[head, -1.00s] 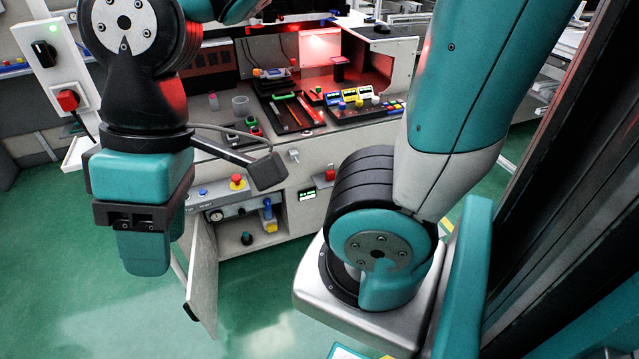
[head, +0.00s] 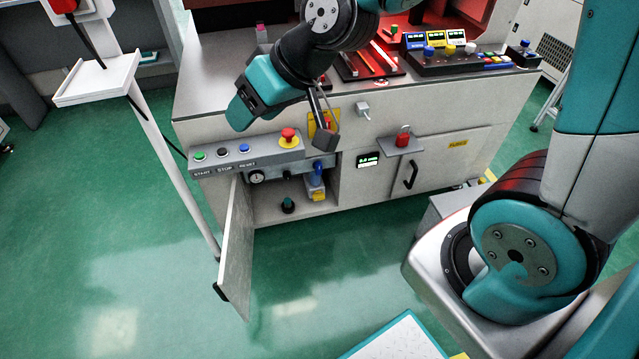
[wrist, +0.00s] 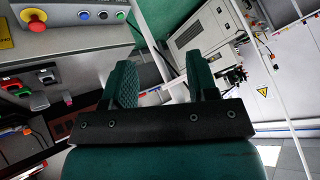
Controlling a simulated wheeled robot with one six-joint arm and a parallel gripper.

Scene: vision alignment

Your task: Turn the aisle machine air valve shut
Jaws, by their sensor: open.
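The machine cabinet (head: 350,185) has an open compartment below its button panel. Inside are a round gauge (head: 257,177), a blue upright fitting (head: 316,174) with a yellow part (head: 319,196) under it, and a small dark knob (head: 288,204) on the compartment floor. The blue fitting looks like the air valve; its handle direction is too small to tell. My gripper (head: 240,110) appears above the button panel's left half, apart from the valve. In the wrist view its two teal fingers (wrist: 161,82) stand apart with nothing between them; the valve is not recognisable there.
The compartment door (head: 236,250) hangs open toward me. The panel bears buttons and a red emergency stop (head: 288,138), also seen in the wrist view (wrist: 35,18). A white stand (head: 100,82) is at left. Green floor ahead is clear.

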